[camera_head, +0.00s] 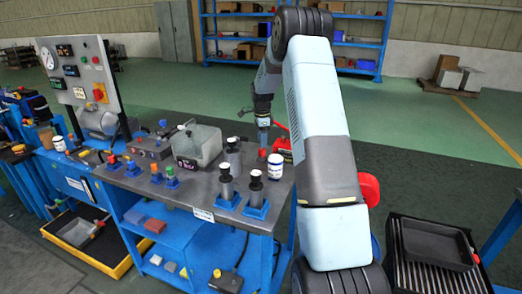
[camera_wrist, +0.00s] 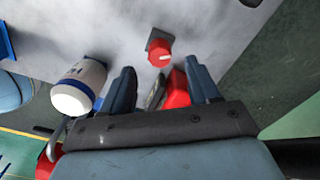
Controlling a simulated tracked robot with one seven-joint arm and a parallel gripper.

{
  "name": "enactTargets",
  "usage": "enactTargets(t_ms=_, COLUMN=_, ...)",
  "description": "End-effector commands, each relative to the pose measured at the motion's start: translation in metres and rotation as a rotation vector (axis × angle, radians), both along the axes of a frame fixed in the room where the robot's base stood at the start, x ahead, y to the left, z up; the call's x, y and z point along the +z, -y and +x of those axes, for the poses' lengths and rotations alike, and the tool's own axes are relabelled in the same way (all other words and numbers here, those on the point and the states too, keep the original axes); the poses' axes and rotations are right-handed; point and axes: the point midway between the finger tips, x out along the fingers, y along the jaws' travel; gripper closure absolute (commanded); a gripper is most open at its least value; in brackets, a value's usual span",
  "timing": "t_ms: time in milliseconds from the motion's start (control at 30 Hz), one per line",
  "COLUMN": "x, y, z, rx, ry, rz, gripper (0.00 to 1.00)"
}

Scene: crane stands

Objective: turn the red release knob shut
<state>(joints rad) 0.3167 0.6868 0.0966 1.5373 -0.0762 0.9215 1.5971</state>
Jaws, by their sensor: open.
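The red release knob (camera_wrist: 160,54) shows in the wrist view as a round red cap with a small pale mark, beside a dark square base on the grey surface. My gripper (camera_wrist: 160,68) is open, with one dark finger on each side of the picture's middle. The knob lies just beyond the fingertips, roughly in line with the gap, and I see no contact. In the head view my gripper (camera_head: 264,134) points down over the back right of the bench; I cannot pick the knob out there with certainty.
A white jar with a blue band (camera_wrist: 80,86) lies left of my fingers in the wrist view. A red object (camera_wrist: 177,90) shows behind the finger gap. The bench (camera_head: 195,192) also bears a grey clear-covered box (camera_head: 197,146) and black-topped cylinders (camera_head: 256,188).

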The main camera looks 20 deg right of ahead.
Motion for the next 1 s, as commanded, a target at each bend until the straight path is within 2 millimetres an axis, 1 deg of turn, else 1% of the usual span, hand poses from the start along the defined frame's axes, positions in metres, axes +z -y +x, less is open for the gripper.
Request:
enactTargets(t_ms=33, x=-0.01, y=0.001, z=0.0, rx=-0.001, ry=-0.003, rz=0.001, gripper=0.39)
enactTargets(t_ms=100, x=-0.021, y=0.001, z=0.0, rx=-0.001, ry=-0.002, rz=0.0, gripper=0.39)
enactTargets(t_ms=200, x=-0.035, y=0.0, z=0.0, rx=0.0, ry=-0.002, rz=0.0, gripper=0.39)
enactTargets(t_ms=300, x=-0.044, y=0.0, z=0.0, rx=0.0, ry=-0.001, rz=0.0, gripper=0.39)
enactTargets(t_ms=500, x=-0.053, y=0.001, z=0.0, rx=0.0, ry=0.0, rz=-0.001, gripper=0.39)
enactTargets(t_ms=767, x=-0.054, y=0.001, z=0.0, rx=0.0, ry=0.0, rz=-0.001, gripper=0.39)
enactTargets(t_ms=1000, x=-0.053, y=0.001, z=0.0, rx=0.0, ry=0.001, rz=-0.001, gripper=0.62)
